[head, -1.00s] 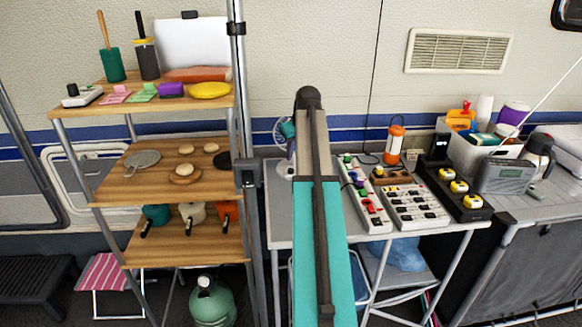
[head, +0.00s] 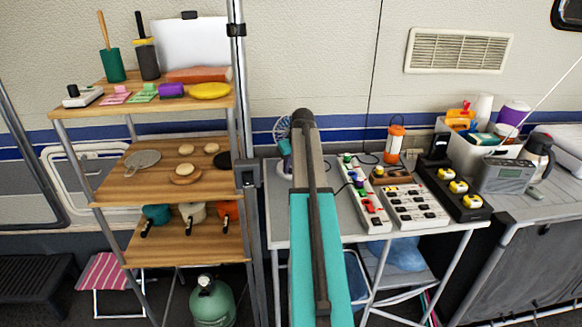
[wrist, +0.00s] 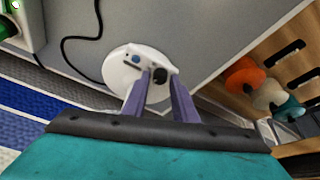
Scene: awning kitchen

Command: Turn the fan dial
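The fan (head: 283,130) stands at the left back of the small grey table, partly hidden behind my arm in the head view. The wrist view shows its round white base (wrist: 122,74) with a small blue button and a dark dial (wrist: 160,75). My gripper (wrist: 159,76) is open, with two purple-grey fingers pointing at the base. The dark dial shows between the fingertips; I cannot tell whether they touch it.
Power strips (head: 365,195) and a lantern (head: 395,143) stand on the table right of my arm. A metal pole (head: 240,90) and wooden shelf rack (head: 120,185) stand to the left. A black cable (wrist: 97,40) lies near the fan base.

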